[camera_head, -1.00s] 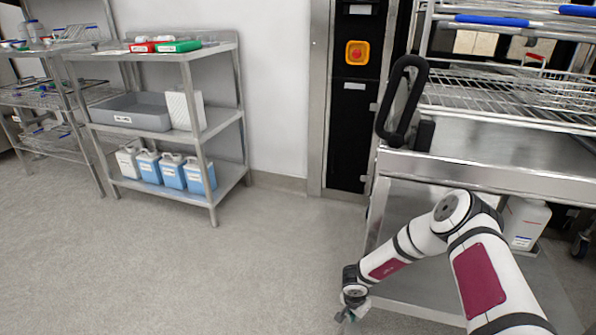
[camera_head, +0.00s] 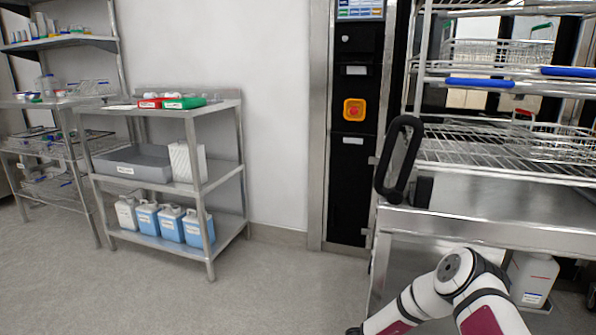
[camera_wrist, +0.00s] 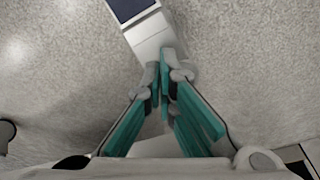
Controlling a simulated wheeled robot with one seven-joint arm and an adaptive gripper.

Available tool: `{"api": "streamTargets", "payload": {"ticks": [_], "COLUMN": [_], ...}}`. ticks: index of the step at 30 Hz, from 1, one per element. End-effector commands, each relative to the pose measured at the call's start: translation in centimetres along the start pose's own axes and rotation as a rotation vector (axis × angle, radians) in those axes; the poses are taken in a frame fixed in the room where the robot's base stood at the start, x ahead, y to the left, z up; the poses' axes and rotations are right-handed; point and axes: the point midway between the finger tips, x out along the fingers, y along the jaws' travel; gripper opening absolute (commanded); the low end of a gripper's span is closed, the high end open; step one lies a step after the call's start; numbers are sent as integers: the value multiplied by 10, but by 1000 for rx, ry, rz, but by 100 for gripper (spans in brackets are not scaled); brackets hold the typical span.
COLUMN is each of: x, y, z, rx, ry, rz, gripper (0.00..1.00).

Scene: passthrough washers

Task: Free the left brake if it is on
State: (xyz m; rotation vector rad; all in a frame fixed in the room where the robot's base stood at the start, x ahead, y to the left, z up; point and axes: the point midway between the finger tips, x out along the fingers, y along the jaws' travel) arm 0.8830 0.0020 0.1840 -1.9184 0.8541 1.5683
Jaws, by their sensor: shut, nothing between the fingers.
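In the wrist view my gripper (camera_wrist: 164,76) has its teal fingers shut with nothing between them, low over the speckled grey floor. In the head view it is below the bottom edge; only my bent arm shows at lower right. The steel trolley (camera_head: 480,230) stands at right, with a black loop handle (camera_head: 400,160) at its left corner. No brake can be made out for certain. A pale block with a dark blue panel (camera_wrist: 133,8) lies beyond the fingertips in the wrist view; I cannot tell what it is.
A dark rounded object (camera_wrist: 6,133) shows at the wrist view's left edge. A steel shelf (camera_head: 185,110) with blue-filled jugs stands left. A black panel with an orange-framed red button (camera_head: 354,110) is behind. A white container (camera_head: 532,278) sits under the trolley. Floor at centre is clear.

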Motion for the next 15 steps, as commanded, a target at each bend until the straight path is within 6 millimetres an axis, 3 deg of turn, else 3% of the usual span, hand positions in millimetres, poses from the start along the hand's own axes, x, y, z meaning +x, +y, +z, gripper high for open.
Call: {"api": "streamTargets", "payload": {"ticks": [15], "x": [3], "y": [0], "z": [1], "rx": [0], "ry": [0], "rz": [0], "gripper": [0]}}
